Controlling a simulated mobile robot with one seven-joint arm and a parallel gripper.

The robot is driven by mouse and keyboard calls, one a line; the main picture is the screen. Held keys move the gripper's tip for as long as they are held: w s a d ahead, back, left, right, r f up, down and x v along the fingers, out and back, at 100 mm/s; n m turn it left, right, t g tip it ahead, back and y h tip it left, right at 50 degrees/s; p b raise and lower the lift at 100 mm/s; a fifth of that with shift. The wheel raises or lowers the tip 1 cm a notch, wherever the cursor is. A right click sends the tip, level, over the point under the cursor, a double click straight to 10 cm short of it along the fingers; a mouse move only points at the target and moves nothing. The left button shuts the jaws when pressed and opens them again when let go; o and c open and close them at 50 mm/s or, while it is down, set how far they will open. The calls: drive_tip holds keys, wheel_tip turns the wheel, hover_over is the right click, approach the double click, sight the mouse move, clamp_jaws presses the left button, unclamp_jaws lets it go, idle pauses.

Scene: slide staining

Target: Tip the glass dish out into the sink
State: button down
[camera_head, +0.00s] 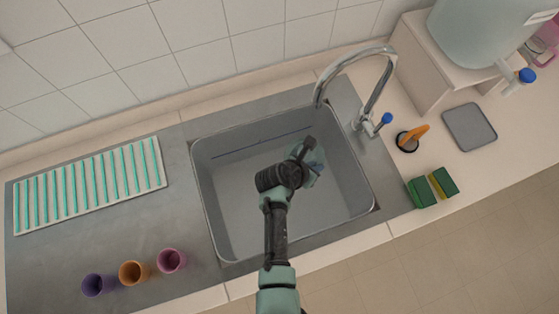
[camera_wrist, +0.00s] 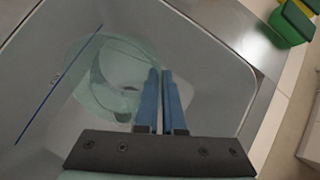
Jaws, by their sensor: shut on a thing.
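The sink (camera_head: 235,215) is a grey rectangular basin set in a steel counter; its inside also fills much of the wrist view (camera_wrist: 215,60). My gripper (camera_head: 317,170) is over the basin, right of its middle. In the wrist view its two blue fingers (camera_wrist: 162,78) are close together on the edge of the clear glass dish (camera_wrist: 105,90). The dish is round and pale green, lies to the left of the fingers, and looks tilted. In the head view the dish (camera_head: 318,157) is partly hidden by my wrist. I cannot make out any liquid in it.
A curved tap (camera_head: 371,85) rises at the sink's back right. A green-yellow sponge (camera_head: 420,192), an orange-handled item (camera_head: 411,138) and a grey pad (camera_head: 470,127) lie on the right. A striped rack (camera_head: 90,185) and purple, orange and pink cups (camera_head: 132,272) are on the left.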

drive_tip(key=shift+s+a+r+t+h+b, duration=0.15)
drive_tip(key=shift+a+r+t+h+b, duration=0.35)
drive_tip(key=shift+b, duration=0.85)
drive_tip(key=shift+f+h+b, duration=0.1)
drive_tip(key=shift+h+b, duration=0.3)
drive_tip(key=shift+b, duration=0.2)
drive_tip(key=shift+s+r, duration=0.1)
drive_tip(key=shift+r, duration=0.15)
drive_tip(key=shift+s+a+r+t+h+b, duration=0.15)
drive_tip(key=shift+t+h+b, duration=0.3)
drive_tip(key=shift+b, duration=0.85)
drive_tip(key=shift+s+a+r+t+h+b, duration=0.1)
drive_tip(key=shift+a+r+t+h+b, duration=0.15)
drive_tip(key=shift+h+b, duration=0.7)
drive_tip(key=shift+s+a+r+t+h+b, duration=0.15)
drive_tip(key=shift+a+r+t+h+b, duration=0.2)
drive_tip(key=shift+b, duration=0.55)
drive_tip(key=shift+s+a+r+n+t+h+b, duration=0.15)
drive_tip(key=shift+s+a+n+t+h+b, duration=0.15)
drive_tip(key=shift+a+b, duration=0.2)
drive_tip(key=shift+s+a+r+t+h+b, duration=0.15)
drive_tip(key=shift+a+t+h+b, duration=0.1)
drive_tip(key=shift+h+b, duration=0.15)
drive_tip(key=shift+s+a+r+t+h+b, duration=0.1)
drive_tip(key=shift+a+h+b, duration=0.15)
drive_tip(key=shift+h+b, duration=0.1)
